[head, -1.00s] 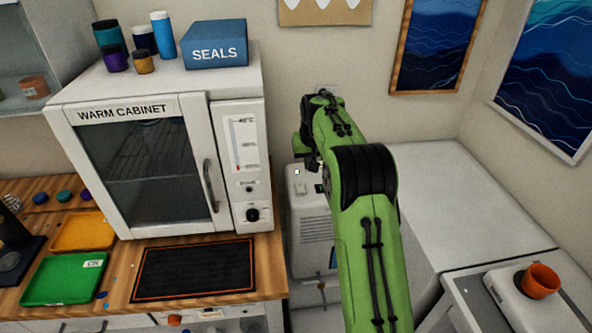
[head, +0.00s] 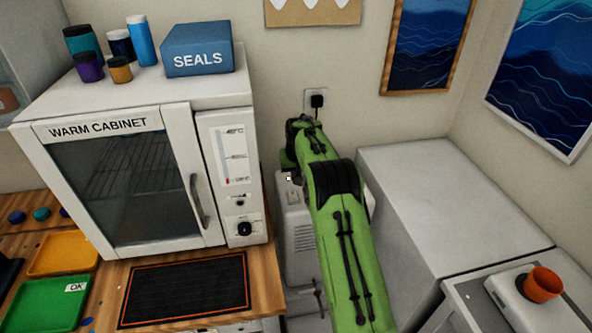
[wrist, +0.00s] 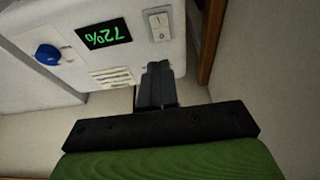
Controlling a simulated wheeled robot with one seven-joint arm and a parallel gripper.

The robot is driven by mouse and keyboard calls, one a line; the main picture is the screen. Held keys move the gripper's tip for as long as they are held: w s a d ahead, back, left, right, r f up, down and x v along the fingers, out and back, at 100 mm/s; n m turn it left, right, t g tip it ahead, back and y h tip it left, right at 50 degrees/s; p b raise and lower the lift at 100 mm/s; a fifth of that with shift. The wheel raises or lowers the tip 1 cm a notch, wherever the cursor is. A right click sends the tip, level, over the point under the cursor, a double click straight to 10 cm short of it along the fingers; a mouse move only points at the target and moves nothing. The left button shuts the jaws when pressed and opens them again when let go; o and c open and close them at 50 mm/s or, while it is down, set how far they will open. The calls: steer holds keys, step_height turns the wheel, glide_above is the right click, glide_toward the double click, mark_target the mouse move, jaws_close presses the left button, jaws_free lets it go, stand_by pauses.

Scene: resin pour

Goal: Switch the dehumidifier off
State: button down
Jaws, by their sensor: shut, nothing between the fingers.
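The dehumidifier (head: 297,228) is a white box standing on the floor between the bench and a white cabinet, partly hidden by my green arm. In the wrist view its panel (wrist: 75,65) shows a lit green 72% display (wrist: 104,34), a blue knob (wrist: 47,54), a vent and a pale rocker switch (wrist: 158,25). My gripper (wrist: 158,68) is shut and empty. Its fingertips appear just below the switch in the wrist picture; whether they touch the panel I cannot tell. In the head view my arm hides the fingertips.
The warm cabinet (head: 125,180) stands on the wooden bench (head: 264,285) left of the dehumidifier. A white cabinet (head: 400,190) is close on the right. A plug in a wall socket (head: 316,101) is behind my arm.

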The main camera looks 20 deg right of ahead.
mark_target(294, 192)
steer(key=x, duration=0.8)
steer(key=shift+s+f, duration=0.2)
steer(key=shift+s, duration=0.2)
